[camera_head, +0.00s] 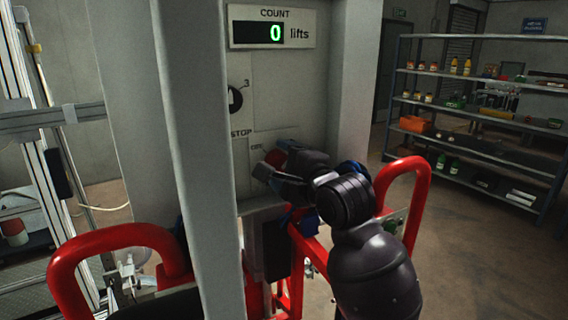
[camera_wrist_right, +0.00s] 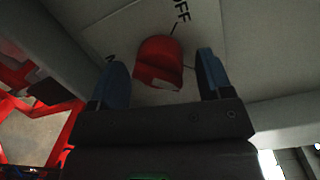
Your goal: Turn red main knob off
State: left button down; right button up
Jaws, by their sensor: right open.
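The red main knob (camera_wrist_right: 158,62) sits on a pale plate marked "OFF" in the right wrist view. My right gripper (camera_wrist_right: 163,80) is open, with one blue-padded finger on each side of the knob and visible gaps between. The grip face of the knob is partly shaded. My left gripper is not in view.
The grey panel (camera_head: 290,100) carries a "COUNT" display (camera_head: 271,28) reading 0 lifts and a black selector knob (camera_head: 235,99). A grey post (camera_head: 196,150) stands in front at left. Red tube rails (camera_head: 120,238) flank the panel. Shelves (camera_head: 480,115) stand farther back right.

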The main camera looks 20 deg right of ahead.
jog(key=c, duration=0.9)
jog(key=shift+n, duration=0.3)
jog(key=n, duration=0.3)
jog(key=shift+r+n, duration=0.15)
jog(key=shift+n, duration=0.15)
jog(key=n+h, duration=0.1)
jog(key=n, duration=0.3)
jog(key=shift+g, duration=0.4)
jog(key=n, duration=0.4)
jog(key=shift+a+r+h, duration=0.1)
jog(key=shift+r+h, duration=0.05)
jog(key=shift+h, duration=0.25)
jog(key=shift+a+n+h, duration=0.1)
jog(key=shift+n+h, duration=0.3)
jog(key=shift+n, duration=1.7)
